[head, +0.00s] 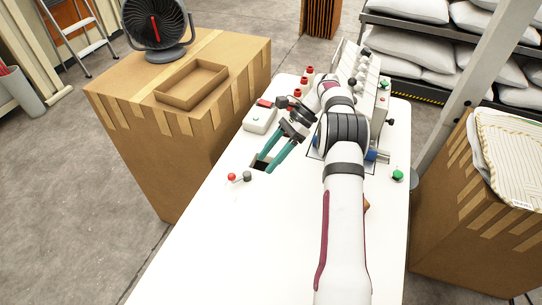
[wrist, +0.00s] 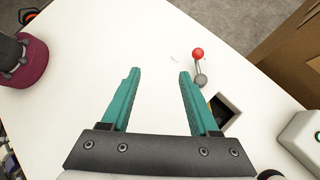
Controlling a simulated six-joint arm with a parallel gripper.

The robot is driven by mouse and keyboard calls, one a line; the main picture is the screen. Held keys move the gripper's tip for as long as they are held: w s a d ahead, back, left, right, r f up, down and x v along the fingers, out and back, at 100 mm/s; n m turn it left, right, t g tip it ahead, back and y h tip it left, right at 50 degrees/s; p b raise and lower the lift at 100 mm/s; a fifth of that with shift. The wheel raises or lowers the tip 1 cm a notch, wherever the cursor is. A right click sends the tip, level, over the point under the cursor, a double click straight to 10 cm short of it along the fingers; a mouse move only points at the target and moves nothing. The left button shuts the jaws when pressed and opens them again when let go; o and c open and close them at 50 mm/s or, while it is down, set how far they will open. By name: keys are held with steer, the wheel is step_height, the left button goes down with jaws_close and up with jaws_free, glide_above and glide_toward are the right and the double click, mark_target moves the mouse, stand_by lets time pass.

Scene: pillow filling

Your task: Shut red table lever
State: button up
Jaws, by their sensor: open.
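The red table lever (head: 239,177) lies on the white table near its left edge, with a red ball knob and a dark grey pivot. In the wrist view the lever (wrist: 199,66) stands just beyond the right fingertip, its red knob pointing away from me. My gripper (head: 268,164) has two teal fingers, apart and empty, above the table to the right of the lever. The wrist view also shows the open gripper (wrist: 158,72), with bare table between the fingers. I cannot tell whether the fingertip touches the lever.
A square dark opening (wrist: 222,112) in the table lies beside the lever. A white control box (head: 260,118) stands behind my gripper. A green-knobbed lever (head: 398,175) is at the table's right edge. A large cardboard box (head: 180,110) stands left. The front of the table is clear.

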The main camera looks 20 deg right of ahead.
steer(key=shift+s+d+r, duration=0.15)
steer(key=shift+d, duration=0.05)
steer(key=shift+a, duration=0.1)
steer(key=n+t+h, duration=0.3)
steer(key=n+h, duration=0.3)
steer(key=h, duration=0.2)
glide_toward(232, 174)
steer(key=shift+m, duration=0.3)
steer(key=f, duration=0.3)
steer(key=w+f, duration=0.1)
steer(key=f, duration=0.3)
steer(key=a+f, duration=0.1)
steer(key=f, duration=0.3)
steer(key=shift+w, duration=0.3)
steer(key=shift+c, duration=0.3)
jaws_close()
